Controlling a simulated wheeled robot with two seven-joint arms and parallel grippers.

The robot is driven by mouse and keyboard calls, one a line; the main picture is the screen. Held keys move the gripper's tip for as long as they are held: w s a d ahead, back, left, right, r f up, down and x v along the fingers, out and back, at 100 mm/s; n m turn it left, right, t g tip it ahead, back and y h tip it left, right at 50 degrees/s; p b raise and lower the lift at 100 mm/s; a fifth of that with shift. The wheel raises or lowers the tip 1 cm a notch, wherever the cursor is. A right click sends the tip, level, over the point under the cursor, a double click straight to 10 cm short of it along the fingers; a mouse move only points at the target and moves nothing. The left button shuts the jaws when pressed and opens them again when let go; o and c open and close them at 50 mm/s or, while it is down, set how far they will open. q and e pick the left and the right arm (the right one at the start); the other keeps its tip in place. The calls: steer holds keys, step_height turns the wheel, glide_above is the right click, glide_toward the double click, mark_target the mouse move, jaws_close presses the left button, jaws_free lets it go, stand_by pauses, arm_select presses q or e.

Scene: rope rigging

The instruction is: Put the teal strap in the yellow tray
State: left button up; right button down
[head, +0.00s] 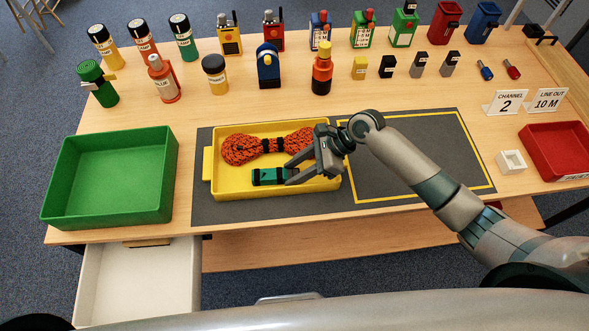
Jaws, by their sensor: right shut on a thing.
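The yellow tray (208,176) sits on the left part of the dark mat. The teal strap (264,176), a small rolled piece with dark bands, is inside the front part of the tray's outline. My right gripper (289,174) reaches in from the right and is shut on the strap's right end. Whether the strap touches the tray floor I cannot tell. An orange and black rope bundle (240,149) lies in the tray just behind the strap, its right end partly hidden by my gripper. My left gripper is not in view.
A green tray (110,178) stands left of the mat (205,204). The mat's yellow-outlined area (405,165) is bare except under my arm. Several bottles, radios and small blocks line the back. A red tray (560,150) and a white box (511,161) are at right. A drawer (140,285) is open below.

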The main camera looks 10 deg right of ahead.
steer(key=c, duration=1.4)
jaws_free()
steer(key=shift+c, duration=0.2)
steer(key=b+v, duration=0.1)
steer(key=v, duration=1.1)
steer(key=shift+b, duration=0.4)
